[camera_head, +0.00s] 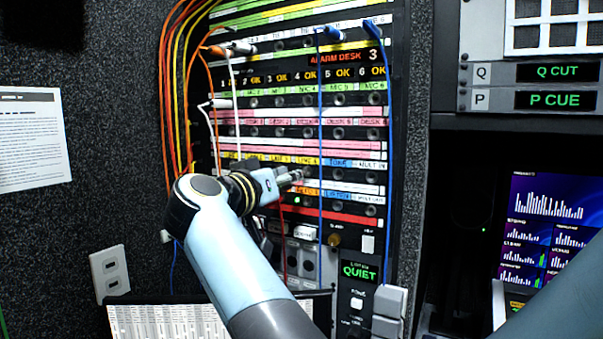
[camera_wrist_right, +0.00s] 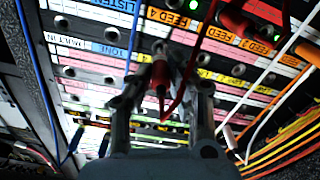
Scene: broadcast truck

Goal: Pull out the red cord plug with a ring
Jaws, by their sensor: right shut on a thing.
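In the head view my right gripper (camera_head: 292,178) is at the patch panel, in front of the row with yellow and blue labels. It hides the jacks behind it. A red cord (camera_head: 282,235) hangs below it. In the right wrist view the gripper (camera_wrist_right: 161,64) is shut on a red plug (camera_wrist_right: 159,78), which sits between the fingers with a red cord at its end. I cannot tell whether its tip is in a jack or make out a ring. Another red plug (camera_wrist_right: 236,18) shows at the top of that view. My left gripper is not in view.
Blue cords (camera_head: 320,130) run down the panel (camera_head: 338,132) right of the gripper. White, orange and yellow cords crowd its left side. A wall outlet (camera_head: 110,270) is at lower left. A lit screen (camera_head: 545,225) is at right.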

